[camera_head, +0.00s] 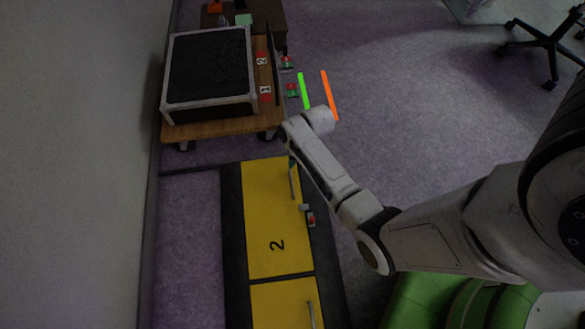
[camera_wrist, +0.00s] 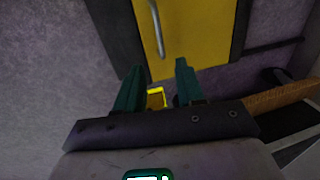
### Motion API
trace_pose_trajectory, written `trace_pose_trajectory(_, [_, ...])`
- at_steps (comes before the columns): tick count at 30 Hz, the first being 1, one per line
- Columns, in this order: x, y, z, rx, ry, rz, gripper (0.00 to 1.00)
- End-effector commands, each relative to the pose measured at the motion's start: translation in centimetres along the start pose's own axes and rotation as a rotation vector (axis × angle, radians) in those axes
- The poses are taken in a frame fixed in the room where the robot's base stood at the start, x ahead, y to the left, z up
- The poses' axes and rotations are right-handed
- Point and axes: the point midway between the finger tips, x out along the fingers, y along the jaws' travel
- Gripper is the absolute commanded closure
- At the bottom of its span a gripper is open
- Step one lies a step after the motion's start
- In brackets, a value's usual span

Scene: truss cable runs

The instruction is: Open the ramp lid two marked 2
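The ramp lid marked 2 (camera_head: 270,225) is a yellow panel in a dark frame in the head view and looks flat and shut. A grey bar handle (camera_head: 293,182) is on its upper right part. In the wrist view, a yellow lid (camera_wrist: 200,35) with a curved metal handle (camera_wrist: 157,28) shows beyond my gripper. My gripper (camera_wrist: 161,66) has two teal fingers spread apart, with no handle between them. The handle lies ahead of the fingertips. In the head view my arm mostly hides the gripper, near the lid's upper right corner.
A small grey and red fitting (camera_head: 310,217) sits on the frame's right edge. A second yellow lid (camera_head: 280,305) lies below. A wheeled cart (camera_head: 222,129) with a black-topped box stands above. A wall (camera_head: 80,150) runs along the left.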

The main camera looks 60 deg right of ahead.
Motion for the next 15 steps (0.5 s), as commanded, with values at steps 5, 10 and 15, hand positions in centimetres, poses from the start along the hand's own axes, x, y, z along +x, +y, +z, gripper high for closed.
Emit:
trace_pose_trajectory(5, [1.7,0.1,-0.1,0.007,-0.002,-0.002,0.62])
trace_pose_trajectory(10, [4.8,0.2,-0.1,0.006,-0.003,-0.001,0.62])
trace_pose_trajectory(15, [7.8,0.1,-0.1,0.005,-0.001,-0.001,0.62])
